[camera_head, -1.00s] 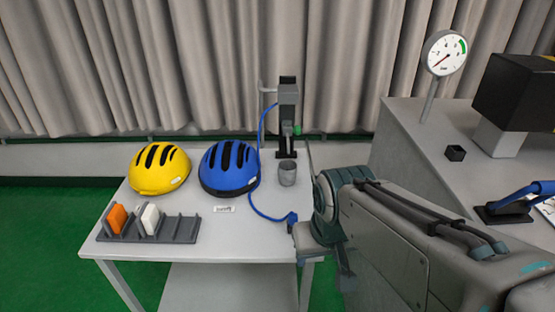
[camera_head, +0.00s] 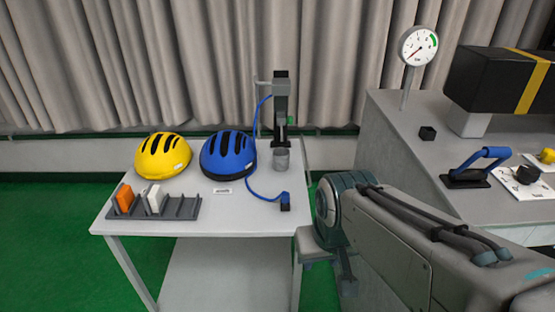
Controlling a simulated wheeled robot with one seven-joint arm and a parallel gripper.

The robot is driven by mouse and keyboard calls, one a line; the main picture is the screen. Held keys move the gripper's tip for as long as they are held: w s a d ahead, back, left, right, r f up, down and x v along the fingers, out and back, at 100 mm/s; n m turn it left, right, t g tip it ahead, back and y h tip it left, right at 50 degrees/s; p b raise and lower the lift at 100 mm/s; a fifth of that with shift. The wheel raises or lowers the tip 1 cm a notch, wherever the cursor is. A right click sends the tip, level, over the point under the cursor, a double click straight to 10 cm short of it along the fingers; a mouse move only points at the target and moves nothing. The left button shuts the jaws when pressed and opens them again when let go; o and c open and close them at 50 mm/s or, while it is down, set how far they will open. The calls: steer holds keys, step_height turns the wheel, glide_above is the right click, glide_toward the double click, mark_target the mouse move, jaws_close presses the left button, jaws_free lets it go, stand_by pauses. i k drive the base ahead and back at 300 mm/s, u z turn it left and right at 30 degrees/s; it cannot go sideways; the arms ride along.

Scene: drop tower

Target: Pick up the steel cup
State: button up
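The steel cup (camera_head: 281,160) is a small grey cylinder standing upright on the white table, near its back right edge. It stands just in front of a dark upright device with a grey head (camera_head: 281,105). My arm comes in from the lower right, and its near links fill that part of the view. The arm's visible end is to the right of the table and well apart from the cup. I cannot make out my gripper's fingers in this view. Nothing visible touches the cup.
On the table (camera_head: 250,215) are a yellow helmet (camera_head: 163,157), a blue helmet (camera_head: 228,155), a grey rack (camera_head: 181,208) with orange and white blocks, and a blue hose (camera_head: 262,194). A grey bench (camera_head: 400,150) with a gauge (camera_head: 418,46) stands right.

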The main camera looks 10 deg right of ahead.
mark_target(281, 155)
steer(key=k, duration=0.9)
steer(key=u, duration=0.85)
steer(key=i, duration=1.4)
steer(key=z, duration=0.85)
steer(key=i, duration=0.6)
steer(key=z, duration=0.65)
